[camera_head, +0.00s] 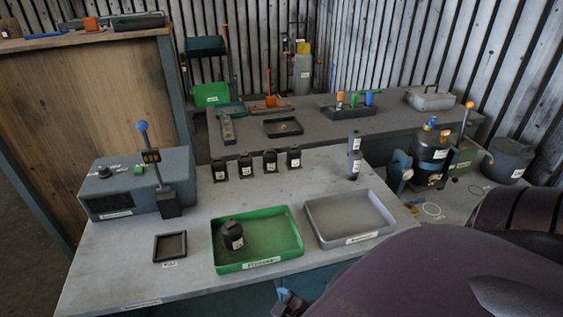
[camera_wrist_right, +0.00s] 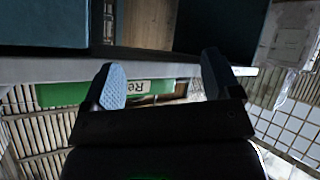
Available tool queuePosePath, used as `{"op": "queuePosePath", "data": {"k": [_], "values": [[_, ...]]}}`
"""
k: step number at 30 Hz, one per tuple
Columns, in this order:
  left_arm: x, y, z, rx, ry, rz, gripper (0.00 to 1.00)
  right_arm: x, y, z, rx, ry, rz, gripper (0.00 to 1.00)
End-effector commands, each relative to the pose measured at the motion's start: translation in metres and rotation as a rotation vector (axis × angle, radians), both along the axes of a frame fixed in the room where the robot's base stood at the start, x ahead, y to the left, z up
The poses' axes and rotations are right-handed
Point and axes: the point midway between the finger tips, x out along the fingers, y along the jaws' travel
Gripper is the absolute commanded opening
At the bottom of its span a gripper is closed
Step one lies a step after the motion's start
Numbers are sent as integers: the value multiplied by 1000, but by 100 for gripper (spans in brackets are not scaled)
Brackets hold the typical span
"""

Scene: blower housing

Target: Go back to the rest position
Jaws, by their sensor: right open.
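My right gripper (camera_wrist_right: 160,78) is open in the right wrist view, with a pale blue pad on one finger and nothing between the fingers. In the head view, part of what looks like it shows low at the table's front edge, and my dark right arm covers the bottom right. My left gripper is not in view. A black housing (camera_head: 232,236) stands in the green tray (camera_head: 262,265). The grey tray (camera_head: 350,218) beside it is empty. Several black housings (camera_head: 271,161) stand in a row at the table's back edge.
A grey-blue machine (camera_head: 120,188) with a blue-knobbed lever stands at the table's left. A small black tray (camera_head: 170,246) lies in front of it. A dark tank (camera_head: 430,155) stands to the right. A second bench (camera_head: 330,128) stands behind. The table's front left is clear.

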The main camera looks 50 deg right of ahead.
Motion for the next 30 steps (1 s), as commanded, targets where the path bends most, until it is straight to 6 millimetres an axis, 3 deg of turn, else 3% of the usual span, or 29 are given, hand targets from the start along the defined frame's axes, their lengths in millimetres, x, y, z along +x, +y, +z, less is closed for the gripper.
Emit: {"op": "queuePosePath", "data": {"k": [7, 16, 23, 30], "values": [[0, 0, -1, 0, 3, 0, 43, -13, -9, 0, 196, -39, -112, 83], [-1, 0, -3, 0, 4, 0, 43, -12, -9, 0, 199, -40, -114, 83], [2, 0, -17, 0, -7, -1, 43, -6, -8, -12, 199, -56, -109, 83], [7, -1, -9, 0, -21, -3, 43, -5, -7, -9, 198, -58, -108, 80]]}}
